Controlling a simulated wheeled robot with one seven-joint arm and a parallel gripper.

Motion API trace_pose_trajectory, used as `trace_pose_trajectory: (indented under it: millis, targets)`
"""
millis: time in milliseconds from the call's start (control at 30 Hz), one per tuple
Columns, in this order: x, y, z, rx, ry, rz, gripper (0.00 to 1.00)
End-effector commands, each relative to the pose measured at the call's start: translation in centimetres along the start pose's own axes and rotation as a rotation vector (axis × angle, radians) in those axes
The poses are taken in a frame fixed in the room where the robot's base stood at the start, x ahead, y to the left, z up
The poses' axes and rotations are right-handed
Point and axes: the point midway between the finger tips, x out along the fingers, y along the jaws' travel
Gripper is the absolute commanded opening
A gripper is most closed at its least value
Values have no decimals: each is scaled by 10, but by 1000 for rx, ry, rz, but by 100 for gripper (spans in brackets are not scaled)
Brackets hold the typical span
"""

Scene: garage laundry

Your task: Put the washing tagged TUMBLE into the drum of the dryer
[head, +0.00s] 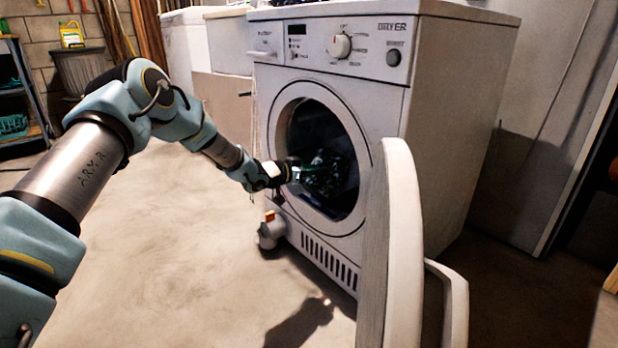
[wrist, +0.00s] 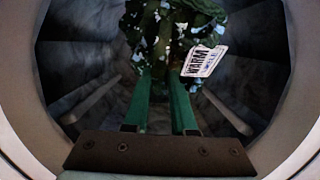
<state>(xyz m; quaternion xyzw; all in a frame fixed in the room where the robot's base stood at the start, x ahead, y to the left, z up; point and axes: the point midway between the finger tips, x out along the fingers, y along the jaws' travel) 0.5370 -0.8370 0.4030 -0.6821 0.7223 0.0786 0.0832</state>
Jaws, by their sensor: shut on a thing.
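The dryer (head: 345,140) stands with its round front opening facing me, and its door (head: 400,250) is swung wide open to the right. My gripper (head: 292,172) is at the drum mouth. In the wrist view, the green fingers of my gripper (wrist: 160,78) reach into the dark drum (wrist: 75,75), shut on a dark green, white-patterned garment (wrist: 160,35). The garment shows in the head view (head: 325,175) within the opening. A white tag (wrist: 204,61) hangs on it and reads WARM, with a smaller line I cannot make out. The drum floor behind the garment is partly hidden.
The open door's edge stands in the foreground. A grey fitting with an orange part (head: 270,230) sticks out at the dryer's lower left. A white appliance (head: 187,40) stands farther back. The concrete floor (head: 180,260) to the left is clear.

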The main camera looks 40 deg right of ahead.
Motion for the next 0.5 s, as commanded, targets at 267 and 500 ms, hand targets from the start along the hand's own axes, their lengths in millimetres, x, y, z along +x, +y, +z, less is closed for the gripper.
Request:
trace_pose_trajectory:
  millis: [267, 500]
  targets:
    - [33, 1, -3, 1, 2, 1, 0]
    - [60, 1, -5, 2, 2, 2, 0]
